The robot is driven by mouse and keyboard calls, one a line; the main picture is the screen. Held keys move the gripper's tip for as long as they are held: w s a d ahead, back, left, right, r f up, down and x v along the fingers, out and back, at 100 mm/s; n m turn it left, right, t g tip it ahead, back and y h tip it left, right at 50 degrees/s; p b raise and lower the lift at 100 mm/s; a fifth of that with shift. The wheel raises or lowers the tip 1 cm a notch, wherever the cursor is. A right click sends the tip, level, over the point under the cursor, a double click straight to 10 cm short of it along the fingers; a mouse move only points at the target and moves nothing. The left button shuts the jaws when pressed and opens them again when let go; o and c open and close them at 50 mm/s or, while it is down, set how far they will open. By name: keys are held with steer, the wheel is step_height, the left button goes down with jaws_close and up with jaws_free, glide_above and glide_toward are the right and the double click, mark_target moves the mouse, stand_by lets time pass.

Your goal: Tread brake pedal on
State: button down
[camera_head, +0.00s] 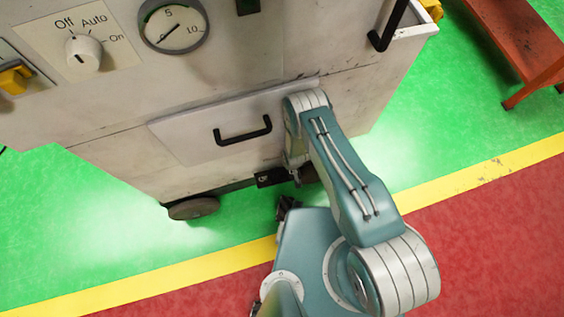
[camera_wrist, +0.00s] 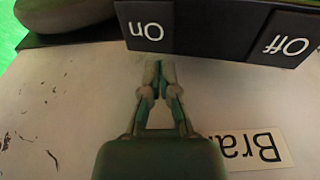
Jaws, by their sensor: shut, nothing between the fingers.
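The brake pedal is a black rocker with an "On" half (camera_wrist: 148,30) and an "Off" half (camera_wrist: 291,46), both upside down in the wrist view. A white label reading "Bra…" (camera_wrist: 265,148) is on the pale panel, partly hidden by my gripper. My gripper (camera_wrist: 153,66) is shut and empty, its tips just short of the "On" half's edge in the picture. I cannot tell whether they touch it. In the head view, a small dark part of the pedal (camera_head: 270,178) shows at the machine's lower edge, beside my arm.
The pale machine cabinet (camera_head: 105,160) has a drawer handle (camera_head: 243,131), a knob (camera_head: 83,52) and a gauge (camera_head: 173,25). A dark wheel (camera_head: 193,208) is under it. A red bench (camera_head: 522,45) stands at the upper right. The green floor right of the cabinet is clear.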

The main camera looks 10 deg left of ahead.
step_height(320, 180, up, 5)
steer(key=shift+f, duration=0.15)
stand_by(0.4)
steer(key=shift+s, duration=0.1)
stand_by(0.4)
